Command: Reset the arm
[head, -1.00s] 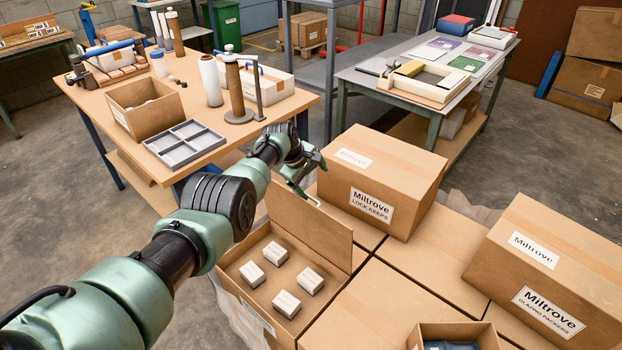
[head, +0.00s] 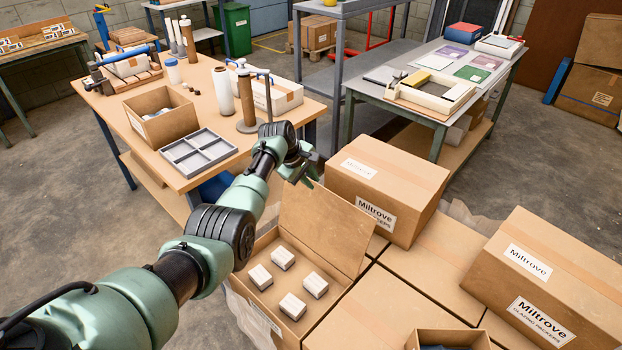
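My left arm (head: 225,225) is green and black and reaches in from the lower left. Its gripper (head: 312,172) is over the open carton's raised flap, just left of the Miltrove lock-keeps box (head: 385,185). The fingers look parted with nothing between them, though they are small and partly hidden by the wrist. The open carton (head: 262,322) below holds several small white-labelled boxes (head: 292,306). My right gripper is out of view.
A wooden bench (head: 285,112) at left holds a grey divided tray (head: 198,152), an open box (head: 160,118) and upright rolls. A second Miltrove box (head: 540,280) stands at right on closed cartons (head: 430,262). A green-legged table (head: 455,55) is behind. Bare floor lies at left and right.

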